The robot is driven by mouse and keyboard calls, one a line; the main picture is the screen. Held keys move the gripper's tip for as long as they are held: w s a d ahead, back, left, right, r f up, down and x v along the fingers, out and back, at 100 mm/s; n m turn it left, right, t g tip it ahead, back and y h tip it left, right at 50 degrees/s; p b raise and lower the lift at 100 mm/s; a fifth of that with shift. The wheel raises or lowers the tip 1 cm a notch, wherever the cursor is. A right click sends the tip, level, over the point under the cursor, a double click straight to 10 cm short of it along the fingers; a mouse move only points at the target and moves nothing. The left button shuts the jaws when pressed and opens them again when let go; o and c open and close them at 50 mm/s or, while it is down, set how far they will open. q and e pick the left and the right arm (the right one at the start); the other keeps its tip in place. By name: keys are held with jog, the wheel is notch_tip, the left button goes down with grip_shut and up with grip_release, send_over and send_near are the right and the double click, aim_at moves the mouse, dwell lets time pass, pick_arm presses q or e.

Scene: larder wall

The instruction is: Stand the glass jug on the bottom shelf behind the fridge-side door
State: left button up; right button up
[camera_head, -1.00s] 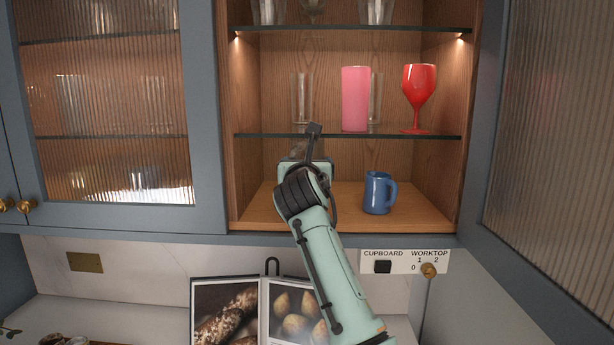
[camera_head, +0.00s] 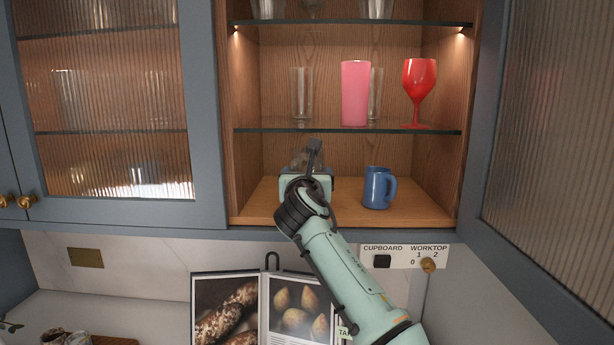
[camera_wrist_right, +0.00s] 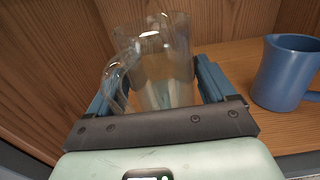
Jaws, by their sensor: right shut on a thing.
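The clear glass jug (camera_wrist_right: 168,72) stands upright between the fingers of my right gripper (camera_wrist_right: 155,88), which is shut on it; its handle is on the left. In the head view, the right gripper (camera_head: 307,183) is inside the open cupboard, low over the wooden bottom shelf (camera_head: 425,210), left of the blue mug. Only a little of the jug (camera_head: 303,158) shows behind the gripper there. Its base is hidden, so I cannot tell whether it touches the shelf. The open ribbed-glass door (camera_head: 550,150) is on the right. My left gripper is not in view.
A blue mug (camera_head: 377,189) stands on the bottom shelf, right of the gripper. The glass shelf (camera_head: 270,130) above holds a pink tumbler (camera_head: 355,94), a red goblet (camera_head: 418,90) and clear glasses. The left ribbed-glass door (camera_head: 110,100) is shut. An open book (camera_head: 262,308) stands below.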

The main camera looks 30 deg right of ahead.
jog(key=shift+f, duration=0.15)
jog(key=o, duration=1.4)
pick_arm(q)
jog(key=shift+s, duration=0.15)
pick_arm(e)
jog(key=shift+s+a, duration=0.15)
jog(key=shift+s, duration=0.05)
jog(key=shift+s+a+f+b, duration=0.25)
jog(key=shift+s+a+b, duration=0.5)
jog(key=shift+s+b, duration=0.05)
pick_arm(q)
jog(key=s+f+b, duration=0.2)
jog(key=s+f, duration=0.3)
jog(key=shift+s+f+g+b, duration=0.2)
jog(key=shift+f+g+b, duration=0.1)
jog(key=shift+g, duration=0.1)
pick_arm(e)
jog(key=v, duration=0.6)
jog(key=r+v, duration=0.1)
jog(key=v, duration=0.2)
jog(key=shift+s+d, duration=0.15)
jog(key=shift+s, duration=0.25)
